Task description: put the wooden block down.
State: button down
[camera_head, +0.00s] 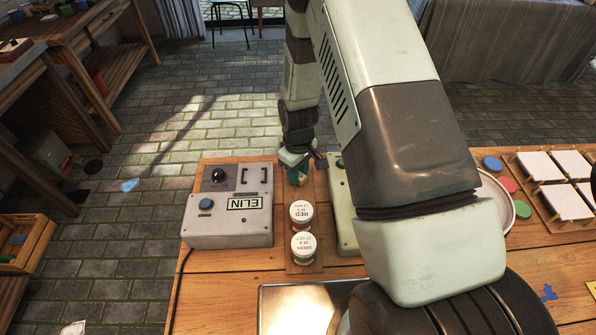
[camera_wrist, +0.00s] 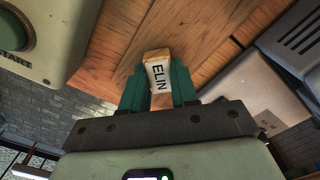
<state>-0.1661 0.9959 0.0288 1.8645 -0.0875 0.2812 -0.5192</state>
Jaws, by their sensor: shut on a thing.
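The wooden block (camera_wrist: 158,71) is small, with a white label reading ELIN on its face. In the wrist view it sits between the two teal fingers of my gripper (camera_wrist: 158,82), which is shut on it. In the head view my gripper (camera_head: 298,172) is over the far end of a narrow wooden board (camera_head: 291,210); I cannot make out the block there. The wrist view shows a wooden surface behind the block; whether the block touches it I cannot tell.
A grey box labelled ELIN (camera_head: 228,206) stands left of the board, and a pale green box (camera_head: 345,215) stands right. A RED jar (camera_head: 302,214) and a GREEN jar (camera_head: 304,246) stand on the board's near part. A metal tray (camera_head: 300,308) lies in front.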

jog(key=shift+f, duration=0.1)
jog(key=c, duration=0.9)
grip_release()
jog(key=shift+o, duration=0.2)
